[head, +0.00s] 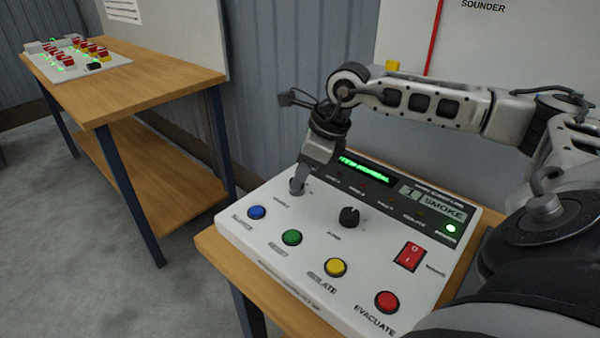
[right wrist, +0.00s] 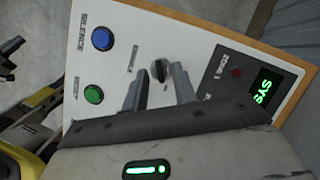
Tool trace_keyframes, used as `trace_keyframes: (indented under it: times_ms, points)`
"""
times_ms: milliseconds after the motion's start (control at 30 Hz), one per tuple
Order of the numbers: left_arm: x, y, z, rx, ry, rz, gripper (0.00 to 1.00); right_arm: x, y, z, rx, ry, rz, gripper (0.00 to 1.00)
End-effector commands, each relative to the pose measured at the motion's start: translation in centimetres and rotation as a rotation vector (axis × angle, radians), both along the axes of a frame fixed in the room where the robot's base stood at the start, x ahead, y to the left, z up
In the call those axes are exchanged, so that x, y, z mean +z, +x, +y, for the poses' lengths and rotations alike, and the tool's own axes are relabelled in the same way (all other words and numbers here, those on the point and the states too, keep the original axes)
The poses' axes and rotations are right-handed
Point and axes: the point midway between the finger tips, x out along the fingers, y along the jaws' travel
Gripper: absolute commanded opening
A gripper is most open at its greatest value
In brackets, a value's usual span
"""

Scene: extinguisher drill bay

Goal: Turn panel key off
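The white panel (head: 260,235) lies on a wooden table. Its key (right wrist: 158,70) shows in the right wrist view as a small dark upright piece on the panel face. My right gripper (head: 298,186) reaches down to the panel's upper left in the head view and hides the key there. In the right wrist view my right gripper (right wrist: 160,78) is open, with one finger on each side of the key and a gap showing around it. Whether the fingertips are level with the key is hard to tell.
The panel has a black knob (head: 349,217), a blue button (head: 257,212), a green button (head: 292,237), a yellow button (head: 335,267), a red button (head: 387,301) and a red rocker switch (head: 410,257). A second table (head: 150,80) stands at the back left.

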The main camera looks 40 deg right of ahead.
Motion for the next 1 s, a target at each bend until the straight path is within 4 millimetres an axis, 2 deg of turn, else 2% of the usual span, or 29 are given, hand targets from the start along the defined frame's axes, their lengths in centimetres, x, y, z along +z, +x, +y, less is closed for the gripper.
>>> trace_keyframes:
  times_ms: [133, 400, 433, 500, 533, 1000]
  points:
    - [-0.15, -0.01, 0.05, 0.000, 0.002, 0.004, 0.00, -0.82, 0.28, 0.20, -0.001, 0.000, 0.000, 0.27]
    - [-0.18, 0.01, 0.05, 0.002, 0.001, 0.003, 0.00, -0.99, 0.32, 0.21, -0.001, 0.000, 0.000, 0.27]
    - [-0.17, 0.01, 0.04, 0.002, 0.001, 0.003, 0.00, -0.99, 0.32, 0.21, -0.001, 0.000, 0.000, 0.24]
    - [-0.13, 0.03, 0.02, 0.003, -0.001, 0.002, 0.00, -0.98, 0.31, 0.21, -0.001, 0.000, 0.000, 0.05]
    - [-0.11, 0.05, 0.00, 0.004, -0.002, 0.002, 0.00, -0.97, 0.31, 0.20, -0.001, 0.000, 0.000, 0.00]
    - [0.15, 0.26, -0.08, 0.007, -0.008, -0.008, 0.00, -1.04, 0.32, 0.16, 0.058, 0.000, 0.002, 0.00]
